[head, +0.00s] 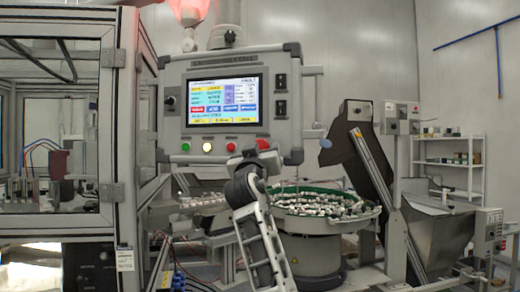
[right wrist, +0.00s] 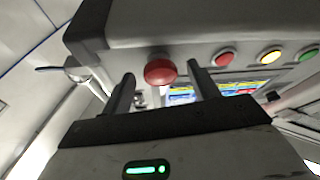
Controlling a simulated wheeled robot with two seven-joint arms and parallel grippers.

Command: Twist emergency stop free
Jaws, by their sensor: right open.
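The emergency stop is a red mushroom button (head: 263,144) at the lower right of the control panel (head: 291,100) in the head view. In the right wrist view the red button (right wrist: 160,72) sits on the panel's edge, between the tips of my right gripper's two fingers (right wrist: 161,70). The fingers are apart, one on each side of the button, with gaps showing. Whether the tips reach past its head is hard to tell. In the head view my right gripper (head: 250,156) is just below the button, its fingers mostly hidden. My left gripper is not in view.
A red button (head: 231,146), a yellow one (head: 207,147) and a green one (head: 185,147) sit left of the emergency stop. The lit touchscreen (head: 222,100) is above. A bowl feeder (head: 325,226) with many small parts stands behind my arm. A framed enclosure (head: 120,120) is at left.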

